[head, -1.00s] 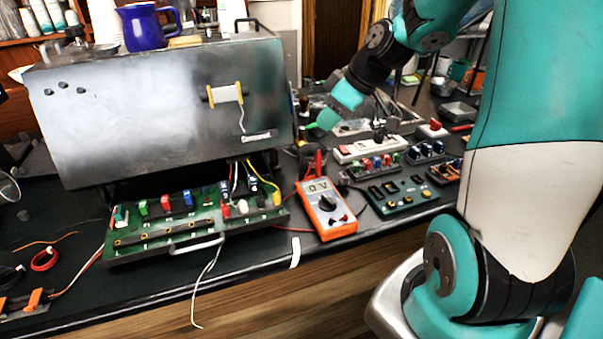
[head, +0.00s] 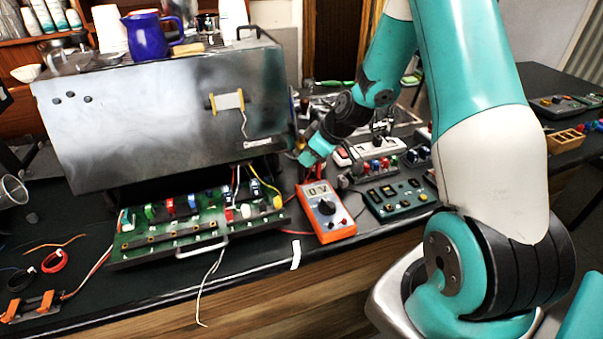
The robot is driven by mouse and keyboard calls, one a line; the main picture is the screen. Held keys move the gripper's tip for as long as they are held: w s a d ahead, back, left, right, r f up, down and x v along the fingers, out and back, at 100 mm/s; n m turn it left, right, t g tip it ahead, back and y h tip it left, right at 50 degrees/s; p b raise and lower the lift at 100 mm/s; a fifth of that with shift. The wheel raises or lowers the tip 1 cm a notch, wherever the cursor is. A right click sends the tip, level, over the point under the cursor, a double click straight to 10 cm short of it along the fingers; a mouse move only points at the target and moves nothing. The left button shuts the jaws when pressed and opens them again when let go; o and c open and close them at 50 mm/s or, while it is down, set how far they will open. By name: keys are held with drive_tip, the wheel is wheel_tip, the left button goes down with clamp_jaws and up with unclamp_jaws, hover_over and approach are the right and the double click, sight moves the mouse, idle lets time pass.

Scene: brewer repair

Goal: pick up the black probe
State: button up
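The orange multimeter (head: 328,213) lies on the black bench in front of the brewer, its display reading 0 V. A red probe (head: 320,171) stands at its far end. The black probe is not clearly visible; a dark shape showed beside the red probe earlier, and my wrist now covers much of that spot. My gripper (head: 304,163) reaches down from the right, just behind the multimeter and left of the red probe. Its fingers are too small and hidden to show whether they are open or shut, or whether they touch anything.
The steel brewer (head: 150,115) stands close left of my gripper, with a green circuit board (head: 190,228) pulled out below it. A white power strip (head: 365,150) and a dark green switch panel (head: 400,197) lie to the right. Loose wires hang over the bench's front edge.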

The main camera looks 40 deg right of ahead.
sight(302, 183)
drive_tip(key=shift+p+x, duration=0.9)
drive_tip(key=shift+x, duration=1.3)
clamp_jaws()
drive_tip(key=shift+r, duration=0.1)
